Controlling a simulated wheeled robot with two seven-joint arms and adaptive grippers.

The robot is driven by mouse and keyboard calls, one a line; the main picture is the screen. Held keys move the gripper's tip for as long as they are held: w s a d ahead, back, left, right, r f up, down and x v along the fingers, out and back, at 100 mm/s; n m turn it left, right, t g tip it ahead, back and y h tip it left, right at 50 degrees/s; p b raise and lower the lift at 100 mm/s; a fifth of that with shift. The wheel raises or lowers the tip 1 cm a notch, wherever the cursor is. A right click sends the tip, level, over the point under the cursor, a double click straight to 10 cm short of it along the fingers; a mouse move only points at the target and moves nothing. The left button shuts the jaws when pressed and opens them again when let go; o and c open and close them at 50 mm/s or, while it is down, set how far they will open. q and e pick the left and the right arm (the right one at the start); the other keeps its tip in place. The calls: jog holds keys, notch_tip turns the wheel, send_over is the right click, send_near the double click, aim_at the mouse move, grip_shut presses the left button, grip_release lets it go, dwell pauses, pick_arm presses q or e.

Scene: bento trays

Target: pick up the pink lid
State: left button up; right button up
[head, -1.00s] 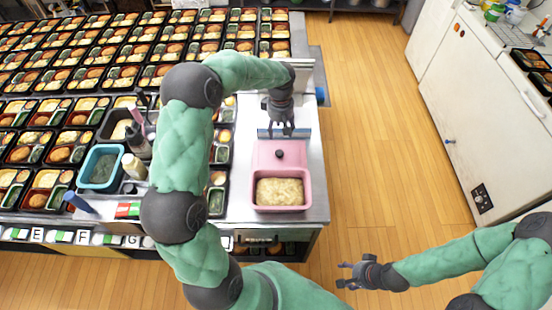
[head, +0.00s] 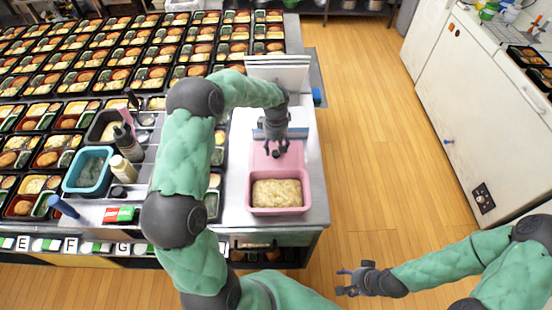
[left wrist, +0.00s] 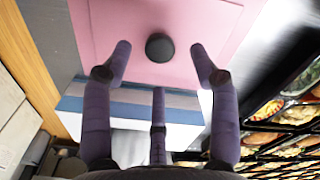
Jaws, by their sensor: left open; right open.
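The pink lid (head: 289,160) lies flat behind the pink box (head: 277,209) on the metal counter, and its near edge meets the box or overlaps it; I cannot tell which. The box is full of pale food. My left gripper (head: 276,151) is open right above the lid, and its fingers hide part of it. In the left wrist view the lid (left wrist: 110,30) fills the upper middle, and its dark round knob (left wrist: 160,47) sits between the open fingers (left wrist: 160,62), apart from them. My right gripper (head: 350,281) is open and empty over the floor at the lower right.
A blue and white item (left wrist: 130,103) lies beside the lid under my left gripper. Several filled bento trays cover the table at the left. A teal tub (head: 88,171) and bottles (head: 127,143) stand left of my left arm. The wooden floor (head: 375,120) at the right is clear.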

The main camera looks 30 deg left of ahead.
aim_at(276, 153)
pick_arm(q)
notch_tip(276, 153, down, 5)
jog(key=shift+r+b, duration=0.1)
jog(key=shift+b, duration=0.35)
grip_shut()
